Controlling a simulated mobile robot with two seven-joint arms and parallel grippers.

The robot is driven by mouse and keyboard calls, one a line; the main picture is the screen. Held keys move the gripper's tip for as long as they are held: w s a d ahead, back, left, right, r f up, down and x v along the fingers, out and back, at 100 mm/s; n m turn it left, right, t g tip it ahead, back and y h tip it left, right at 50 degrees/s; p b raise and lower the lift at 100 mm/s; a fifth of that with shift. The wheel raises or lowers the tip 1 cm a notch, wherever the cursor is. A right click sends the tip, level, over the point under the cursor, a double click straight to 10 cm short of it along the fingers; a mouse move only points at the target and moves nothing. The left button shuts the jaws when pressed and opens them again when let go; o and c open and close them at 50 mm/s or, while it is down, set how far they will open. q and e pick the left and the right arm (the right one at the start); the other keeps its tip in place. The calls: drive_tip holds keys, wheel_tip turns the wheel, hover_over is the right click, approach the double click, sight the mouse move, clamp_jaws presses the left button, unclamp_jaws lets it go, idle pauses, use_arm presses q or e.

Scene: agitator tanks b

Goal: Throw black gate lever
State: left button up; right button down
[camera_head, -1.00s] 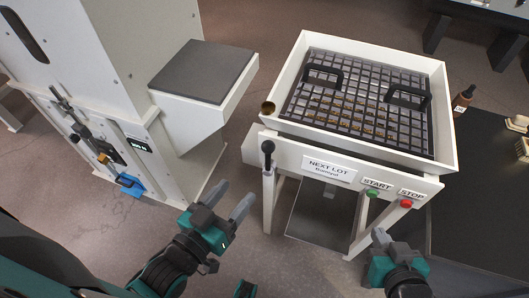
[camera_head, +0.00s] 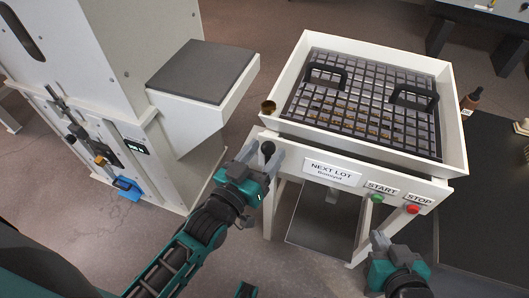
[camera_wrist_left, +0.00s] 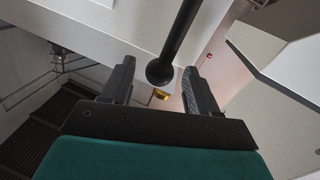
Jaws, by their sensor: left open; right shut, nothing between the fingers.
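The black gate lever (camera_head: 267,148) is a short rod with a round knob on the left front of the white sieve table. In the left wrist view the lever's knob (camera_wrist_left: 160,72) hangs between the two fingertips, with space on both sides. My left gripper (camera_head: 262,155) is open around the knob and hides the lever's lower part in the head view; it also shows in the left wrist view (camera_wrist_left: 160,82).
The sieve table (camera_head: 456,150) holds a grid screen with two black handles. A NEXT LOT label (camera_head: 332,171), green START button (camera_head: 377,198) and red STOP button (camera_head: 413,209) are on its front. A white cabinet (camera_head: 75,60) with a grey-topped box (camera_head: 203,70) stands left.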

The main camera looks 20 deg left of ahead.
use_arm(q)
drive_tip(key=shift+w+d, duration=0.1)
drive_tip(key=shift+w, duration=0.2)
drive_tip(key=shift+c, duration=0.2)
clamp_jaws()
idle(0.3)
